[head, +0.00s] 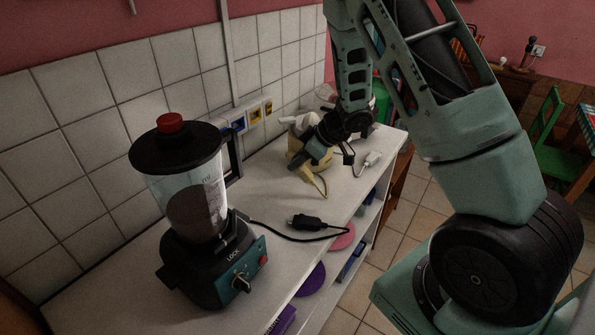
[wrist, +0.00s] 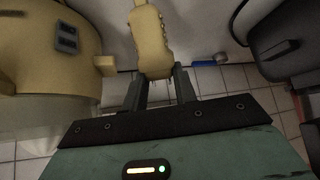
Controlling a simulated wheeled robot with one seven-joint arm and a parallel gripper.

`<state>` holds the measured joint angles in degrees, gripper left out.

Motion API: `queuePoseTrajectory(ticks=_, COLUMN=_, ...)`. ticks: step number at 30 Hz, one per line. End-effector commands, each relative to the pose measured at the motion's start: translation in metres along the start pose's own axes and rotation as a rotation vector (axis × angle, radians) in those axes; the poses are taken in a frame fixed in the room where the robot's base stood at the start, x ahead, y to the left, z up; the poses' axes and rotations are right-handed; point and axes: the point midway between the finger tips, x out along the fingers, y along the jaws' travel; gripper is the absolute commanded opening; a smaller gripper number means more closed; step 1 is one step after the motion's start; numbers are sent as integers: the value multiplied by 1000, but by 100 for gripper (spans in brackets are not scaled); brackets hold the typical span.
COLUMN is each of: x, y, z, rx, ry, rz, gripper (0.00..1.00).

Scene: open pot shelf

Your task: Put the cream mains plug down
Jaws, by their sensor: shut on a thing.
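The cream mains plug (wrist: 152,45) is between the fingers of my gripper (wrist: 160,88) in the wrist view, its prongs pointing toward the gripper's palm. In the head view my gripper (head: 319,166) is over the white counter top, beside a cream appliance. The plug (head: 320,185) shows there only as a small cream shape under the gripper, close to the counter. I cannot tell whether it touches the surface.
The cream appliance (head: 297,155) stands left of my gripper. A black plug (head: 303,222) with its cord lies nearer on the counter (head: 268,205). A blender (head: 200,200) stands at front left. Wall sockets (head: 255,115) are behind.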

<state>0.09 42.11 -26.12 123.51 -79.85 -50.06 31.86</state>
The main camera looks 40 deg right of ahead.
Motion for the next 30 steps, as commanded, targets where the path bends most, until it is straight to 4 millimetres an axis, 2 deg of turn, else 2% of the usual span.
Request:
queuePoseTrajectory(ticks=6, x=24, y=0, z=20, rx=0, ry=-2, rz=-2, gripper=0)
queuePoseTrajectory(ticks=23, x=31, y=0, z=26, rx=0, ry=0, rz=-1, gripper=0)
queuePoseTrajectory(ticks=24, x=31, y=0, z=26, rx=-1, ry=0, rz=-1, gripper=33)
queuePoseTrajectory(ticks=26, x=31, y=0, z=26, rx=-1, ry=0, rz=-1, gripper=50)
queuePoseTrajectory(ticks=30, x=31, y=0, z=26, rx=0, ry=0, rz=-1, gripper=50)
